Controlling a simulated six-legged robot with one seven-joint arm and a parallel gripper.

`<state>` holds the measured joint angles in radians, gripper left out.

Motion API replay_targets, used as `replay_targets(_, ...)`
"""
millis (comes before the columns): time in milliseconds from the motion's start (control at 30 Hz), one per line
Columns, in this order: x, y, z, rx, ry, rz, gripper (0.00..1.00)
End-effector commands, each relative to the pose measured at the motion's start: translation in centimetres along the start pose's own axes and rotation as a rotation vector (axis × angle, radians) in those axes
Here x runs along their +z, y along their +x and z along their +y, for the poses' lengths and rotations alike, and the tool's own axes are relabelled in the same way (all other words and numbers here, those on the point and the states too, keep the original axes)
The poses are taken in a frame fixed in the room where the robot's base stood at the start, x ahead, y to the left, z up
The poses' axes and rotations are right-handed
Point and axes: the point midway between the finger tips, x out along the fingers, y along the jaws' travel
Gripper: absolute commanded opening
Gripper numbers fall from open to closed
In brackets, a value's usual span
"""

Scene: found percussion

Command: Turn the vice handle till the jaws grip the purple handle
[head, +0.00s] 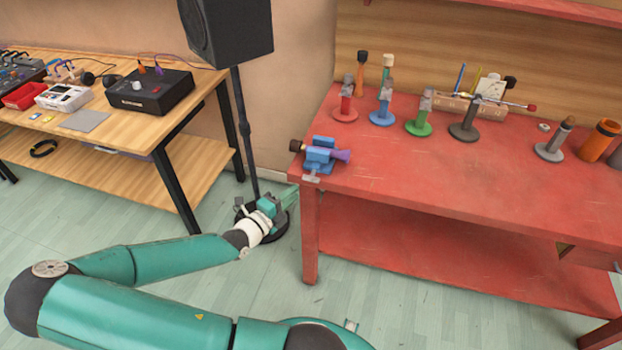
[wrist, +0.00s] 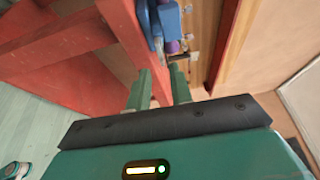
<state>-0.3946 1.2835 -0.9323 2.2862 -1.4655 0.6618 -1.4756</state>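The blue vice (head: 318,160) sits at the left front corner of the red bench and shows at the top of the wrist view (wrist: 172,22). A purple handle (head: 343,155) sticks out to the vice's right, and a dark head (head: 297,146) shows at its left. I cannot tell whether the jaws touch it. The vice handle, a small grey bar (head: 311,178), is at the vice's front, over the bench edge. My gripper (head: 290,194) is below and left of it, apart from the vice. In the wrist view its fingers (wrist: 160,74) are parted and empty.
The red bench (head: 390,190) holds several coloured stands (head: 418,127) farther back and a wooden rack (head: 455,106). A black speaker stand (head: 246,130) rises just behind my gripper. A wooden table (head: 120,125) with audio gear stands at the left.

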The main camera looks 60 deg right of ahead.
Motion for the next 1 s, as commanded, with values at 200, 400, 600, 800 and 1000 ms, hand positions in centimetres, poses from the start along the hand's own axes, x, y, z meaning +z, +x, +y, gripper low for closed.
replay_targets(200, -0.2, 4.5, 0.0, -0.001, -0.002, 0.004, 0.22)
replay_targets(400, -0.1, 7.8, 0.0, 0.001, 0.001, 0.003, 0.22)
replay_targets(600, -0.1, 9.2, 0.0, 0.000, 0.002, 0.002, 0.22)
replay_targets(800, -0.1, 9.2, 0.0, 0.001, 0.002, 0.001, 0.22)
replay_targets(1000, -0.1, 9.2, 0.0, 0.001, 0.002, 0.001, 0.00)
